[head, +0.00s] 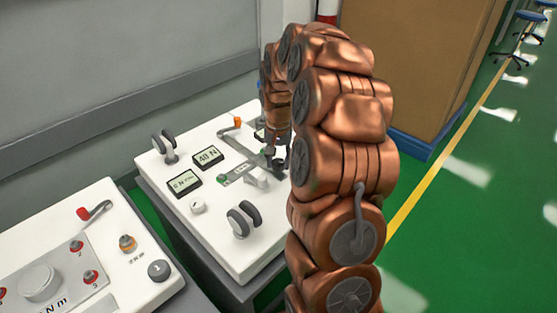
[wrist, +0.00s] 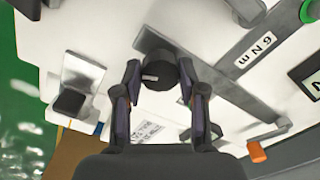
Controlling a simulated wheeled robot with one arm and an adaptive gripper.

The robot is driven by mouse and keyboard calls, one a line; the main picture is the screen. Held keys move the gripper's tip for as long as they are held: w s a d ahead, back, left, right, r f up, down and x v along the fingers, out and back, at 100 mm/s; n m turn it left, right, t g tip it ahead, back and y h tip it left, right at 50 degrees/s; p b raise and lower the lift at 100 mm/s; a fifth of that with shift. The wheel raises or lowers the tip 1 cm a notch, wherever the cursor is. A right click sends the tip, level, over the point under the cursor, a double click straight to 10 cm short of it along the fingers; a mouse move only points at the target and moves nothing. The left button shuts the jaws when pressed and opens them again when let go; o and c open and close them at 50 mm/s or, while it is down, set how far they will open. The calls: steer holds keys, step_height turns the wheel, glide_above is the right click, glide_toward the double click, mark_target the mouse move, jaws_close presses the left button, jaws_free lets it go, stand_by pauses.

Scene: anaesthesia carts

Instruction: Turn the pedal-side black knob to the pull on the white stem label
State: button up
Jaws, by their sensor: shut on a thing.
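A round black knob (wrist: 158,68) with a short white mark on its face sits between the fingers of my gripper (wrist: 160,76) in the wrist view. The gripper is shut on it, a finger on each side. In the head view my gripper (head: 276,150) is at the far right of the white panel (head: 240,255); the arm partly hides that area.
In the head view, displays (head: 207,157) and grey double wheels (head: 243,220) stand on the panel. A second panel (head: 120,215) is at lower left.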

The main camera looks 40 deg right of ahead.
mark_target(278, 162)
steer(key=shift+r+n+p, duration=0.1)
steer(key=shift+n+p, duration=0.75)
steer(key=shift+n, duration=0.05)
steer(key=shift+n+p, duration=0.35)
steer(key=shift+n, duration=0.45)
steer(key=o, duration=1.1)
steer(key=shift+o, duration=0.2)
step_height(278, 162, up, 12)
steer(key=shift+a, duration=0.1)
